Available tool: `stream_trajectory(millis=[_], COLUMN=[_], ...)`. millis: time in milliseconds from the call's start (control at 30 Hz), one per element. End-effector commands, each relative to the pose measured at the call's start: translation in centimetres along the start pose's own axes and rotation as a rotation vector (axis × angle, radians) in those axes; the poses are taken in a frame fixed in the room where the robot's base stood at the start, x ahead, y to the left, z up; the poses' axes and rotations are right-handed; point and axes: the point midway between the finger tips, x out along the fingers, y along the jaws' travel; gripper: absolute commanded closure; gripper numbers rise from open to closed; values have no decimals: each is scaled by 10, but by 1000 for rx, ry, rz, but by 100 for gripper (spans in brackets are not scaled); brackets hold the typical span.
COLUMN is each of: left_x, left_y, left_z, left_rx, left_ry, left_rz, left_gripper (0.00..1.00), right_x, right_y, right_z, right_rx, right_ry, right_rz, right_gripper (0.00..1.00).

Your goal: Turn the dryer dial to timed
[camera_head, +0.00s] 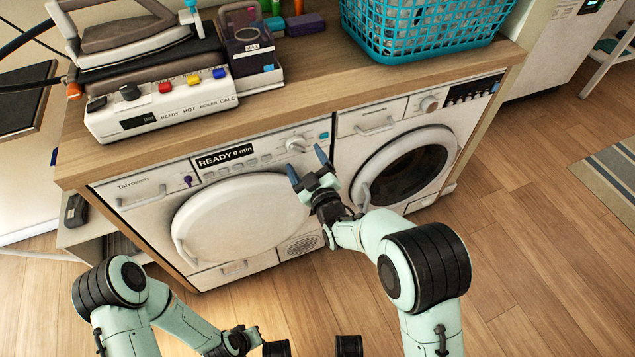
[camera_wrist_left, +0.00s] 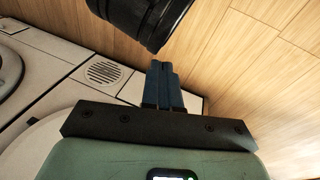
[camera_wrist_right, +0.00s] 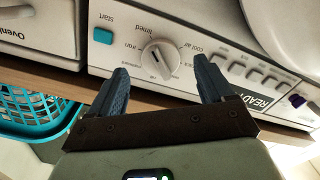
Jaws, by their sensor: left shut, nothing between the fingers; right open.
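The dryer (camera_head: 232,212) is the left white machine under the counter, with a round door and a display reading "READY 0 min". Its dial (camera_head: 296,144) is a pale round knob at the right of its panel. In the right wrist view the dial (camera_wrist_right: 159,58) sits among labels including "timed", "iron" and "cool air"; I cannot tell where it points. My right gripper (camera_head: 306,165) is open and empty just in front of the panel, its fingers (camera_wrist_right: 161,75) on either side of the dial, not visibly touching it. My left gripper (camera_wrist_left: 162,72) is shut and empty, low near the floor.
A washing machine (camera_head: 405,165) stands right of the dryer. The wooden counter (camera_head: 300,72) above carries a steam iron station (camera_head: 160,105) and a turquoise basket (camera_head: 425,25). A teal start button (camera_wrist_right: 103,35) is beside the dial. The floor in front is clear.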

Motion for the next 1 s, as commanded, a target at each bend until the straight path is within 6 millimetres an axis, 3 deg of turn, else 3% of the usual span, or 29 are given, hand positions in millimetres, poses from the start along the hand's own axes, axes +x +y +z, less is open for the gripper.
stream_trajectory(millis=[200,400,600,1000], left_x=[-10,-13,-14,-14], left_y=[3,4,5,5], left_z=[12,17,19,19], left_rx=[3,4,5,4], left_ry=[-35,-51,-56,-57], left_rz=[2,3,4,3], left_gripper=[100,100,100,100], right_x=[-50,-84,-96,-97], right_y=[1,1,1,0], right_z=[-2,-1,-1,-1], right_rx=[2,1,0,0], right_ry=[0,0,2,2], right_rz=[0,0,1,0], right_gripper=[19,19,19,19])
